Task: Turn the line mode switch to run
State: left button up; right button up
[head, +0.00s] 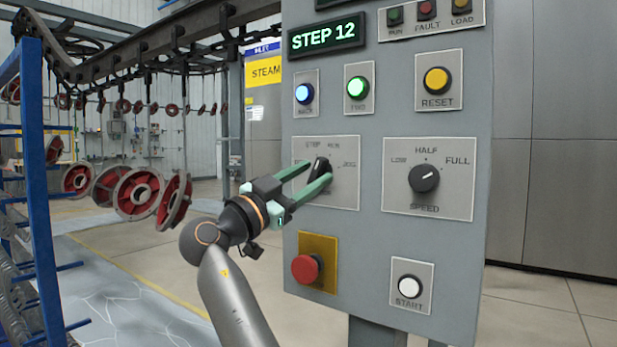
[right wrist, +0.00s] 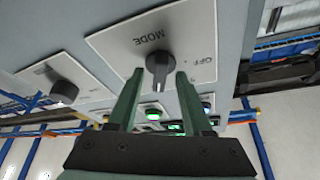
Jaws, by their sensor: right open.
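The line mode switch is a black knob (head: 319,170) on a grey plate (head: 346,190) on the control panel. STOP and RUN are lettered above it and JOG to its right. Its handle looks roughly upright, but I cannot tell which mark it points at. My right gripper (head: 312,178) is open, its green fingers reaching to both sides of the knob. In the right wrist view, upside down, the knob (right wrist: 159,68) stands between the fingertips (right wrist: 160,75) with gaps on both sides. MODE and OFF show on its plate there. My left gripper is not in view.
The speed knob (head: 424,178) is right of the switch. A red mushroom button (head: 307,267) sits below, and the white START button (head: 409,286) at lower right. Blue (head: 305,93) and green (head: 357,87) lights are above. Red wheels (head: 137,193) hang at left beside a blue rack (head: 38,200).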

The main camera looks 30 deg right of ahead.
jog(key=shift+a, duration=0.1)
jog(key=v, duration=1.2)
jog(key=shift+a+f, duration=0.15)
